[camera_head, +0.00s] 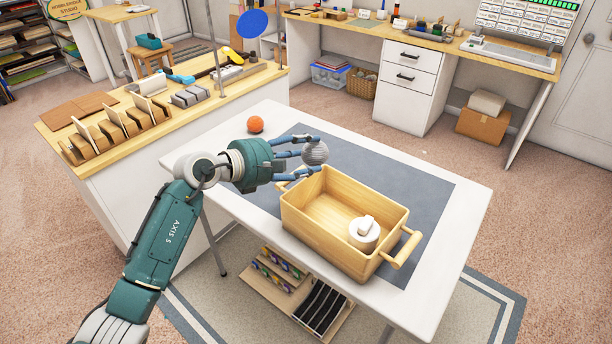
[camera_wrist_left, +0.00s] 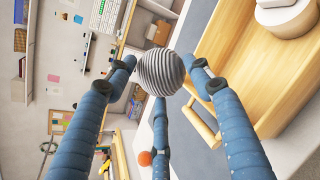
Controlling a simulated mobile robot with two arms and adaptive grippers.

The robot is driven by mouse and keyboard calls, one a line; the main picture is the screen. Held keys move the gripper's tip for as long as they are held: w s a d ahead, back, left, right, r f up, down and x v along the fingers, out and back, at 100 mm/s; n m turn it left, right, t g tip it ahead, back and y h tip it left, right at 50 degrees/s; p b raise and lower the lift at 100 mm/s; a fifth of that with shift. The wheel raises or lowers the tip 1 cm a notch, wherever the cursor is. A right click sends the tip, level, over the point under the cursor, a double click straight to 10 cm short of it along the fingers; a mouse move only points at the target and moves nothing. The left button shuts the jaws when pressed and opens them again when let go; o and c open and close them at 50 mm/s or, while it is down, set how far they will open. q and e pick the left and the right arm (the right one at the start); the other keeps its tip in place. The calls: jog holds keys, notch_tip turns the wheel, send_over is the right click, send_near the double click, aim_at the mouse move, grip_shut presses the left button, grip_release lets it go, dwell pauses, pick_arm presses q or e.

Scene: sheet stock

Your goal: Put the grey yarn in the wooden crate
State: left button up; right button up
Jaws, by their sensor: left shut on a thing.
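The grey yarn (camera_head: 315,153) is a striped ball held in the fingers of my left gripper (camera_head: 303,155), at the far left end of the wooden crate. In the left wrist view the yarn (camera_wrist_left: 160,72) sits between the blue fingertips, and the crate (camera_wrist_left: 258,80) is to its right. The wooden crate (camera_head: 318,236) stands on the dark grey mat (camera_head: 420,180) on the white table. It has bar handles at its ends and a white roll-shaped item (camera_head: 364,236) inside at its near right end. My right gripper does not show.
An orange ball (camera_head: 255,124) lies on the white table (camera_head: 465,205) behind my left gripper. A wooden counter (camera_head: 190,115) with card holders and tools stands at the left. The mat right of the crate is clear.

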pick_arm(q)
notch_tip(320, 180, down, 3)
jog(key=shift+f, duration=0.1)
notch_tip(320, 180, down, 4)
jog(key=shift+f, duration=0.1)
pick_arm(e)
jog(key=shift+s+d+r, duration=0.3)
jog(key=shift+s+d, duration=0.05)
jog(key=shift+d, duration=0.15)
pick_arm(q)
jog(key=shift+f+b, duration=0.5)
jog(key=shift+f, duration=0.1)
jog(key=shift+c, duration=0.2)
jog(key=o, duration=1)
jog(key=shift+r, duration=0.1)
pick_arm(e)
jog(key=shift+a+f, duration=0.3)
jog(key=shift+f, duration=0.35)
pick_arm(q)
jog(key=shift+r, duration=0.1)
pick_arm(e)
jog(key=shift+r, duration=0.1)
